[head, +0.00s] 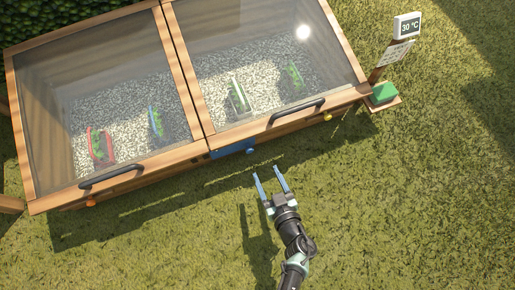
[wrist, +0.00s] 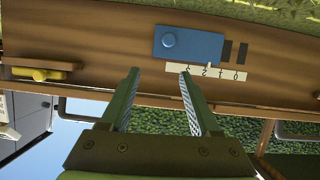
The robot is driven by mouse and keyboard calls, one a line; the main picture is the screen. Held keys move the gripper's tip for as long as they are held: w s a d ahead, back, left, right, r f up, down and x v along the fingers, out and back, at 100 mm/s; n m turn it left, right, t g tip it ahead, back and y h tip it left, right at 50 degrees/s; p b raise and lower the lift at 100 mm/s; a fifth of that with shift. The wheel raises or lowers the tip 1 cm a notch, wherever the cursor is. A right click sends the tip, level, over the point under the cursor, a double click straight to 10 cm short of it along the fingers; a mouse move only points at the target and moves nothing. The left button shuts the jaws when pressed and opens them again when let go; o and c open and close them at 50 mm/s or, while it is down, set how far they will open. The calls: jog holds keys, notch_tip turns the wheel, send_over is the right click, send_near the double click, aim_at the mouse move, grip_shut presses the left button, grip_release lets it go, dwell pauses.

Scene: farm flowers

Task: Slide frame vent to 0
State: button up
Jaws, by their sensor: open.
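The frame vent is a blue sliding plate (head: 232,149) with a round blue knob (head: 250,151) on the front wall of the wooden cold frame. In the wrist view, which looks upside down, the plate (wrist: 205,45) has its knob (wrist: 169,40) near its left end. Two dark slots (wrist: 235,51) are uncovered at its right. A white number scale (wrist: 228,74) runs along the plate's edge; a small pale pointer appears near the 2, with 0 at the right. My gripper (head: 266,171) is open and empty, in front of the plate and apart from it; its fingers (wrist: 159,74) point toward the wall.
The cold frame has two glazed lids with black handles (head: 297,111) (head: 111,176) overhanging the front. A yellow knob (head: 328,117) and an orange knob (head: 91,203) sit on the front wall. A signpost with a 30 °C display (head: 407,26) and green button (head: 384,93) stands right. Grass in front is clear.

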aim_at(250, 151)
jog(key=b+x, duration=0.2)
jog(key=x, duration=0.1)
jog(key=f+b+x, duration=0.1)
jog(key=b+x, duration=0.2)
jog(key=x, duration=0.1)
jog(key=s+a+f+b+x, duration=0.1)
jog(key=b+x, duration=0.2)
jog(key=x, duration=0.1)
jog(key=shift+f, duration=0.1)
jog(key=shift+w+a+b, duration=0.25)
jog(key=shift+w+b, duration=0.35)
jog(key=shift+b, duration=0.05)
grip_shut()
jog(key=shift+f, duration=0.1)
dwell(0.6)
